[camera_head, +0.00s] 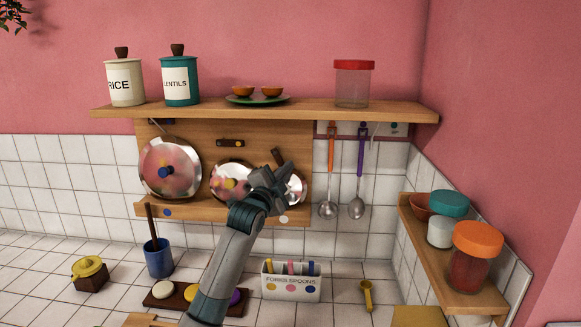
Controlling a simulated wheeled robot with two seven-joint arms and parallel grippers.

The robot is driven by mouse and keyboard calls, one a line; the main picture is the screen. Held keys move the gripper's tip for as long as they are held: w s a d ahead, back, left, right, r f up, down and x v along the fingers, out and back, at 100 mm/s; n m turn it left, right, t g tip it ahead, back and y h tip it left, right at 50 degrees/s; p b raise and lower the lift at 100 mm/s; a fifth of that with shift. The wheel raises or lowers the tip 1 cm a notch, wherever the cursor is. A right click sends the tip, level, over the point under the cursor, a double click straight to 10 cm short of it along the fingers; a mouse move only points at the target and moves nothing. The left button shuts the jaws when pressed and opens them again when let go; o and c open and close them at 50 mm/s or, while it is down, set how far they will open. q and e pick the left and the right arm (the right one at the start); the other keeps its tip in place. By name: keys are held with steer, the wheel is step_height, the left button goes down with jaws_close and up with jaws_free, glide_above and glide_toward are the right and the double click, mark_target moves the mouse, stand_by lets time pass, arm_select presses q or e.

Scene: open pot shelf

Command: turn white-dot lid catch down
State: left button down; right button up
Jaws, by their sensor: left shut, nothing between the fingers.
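A wooden lid rack (205,150) hangs under the upper shelf with metal lids in it. The white dot (284,219) is at the right of its lower rail. Above it is a shiny lid (298,188), partly hidden behind my left gripper. A dark wooden catch (277,157) sits tilted above that lid. My left gripper (284,172) is shut and empty, just below or beside this catch; I cannot tell whether they touch. My right gripper is not in view.
The yellow-knobbed lid (228,182) is under a level catch (230,143); the blue-knobbed lid (170,168) is further left. Ladles (328,209) hang right of the rack. A cutlery holder (291,286) and blue cup (158,258) stand below.

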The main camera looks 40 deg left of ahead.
arm_select(q)
steer(key=m, duration=0.1)
steer(key=a+m+p, duration=0.1)
steer(key=s+m+h, duration=0.1)
steer(key=m, duration=0.1)
steer(key=shift+a+f+g, duration=0.15)
steer(key=shift+f+g, duration=0.25)
steer(key=shift+s+a+f+p, duration=0.15)
steer(key=shift+f+p, duration=0.05)
steer(key=shift+p, duration=0.15)
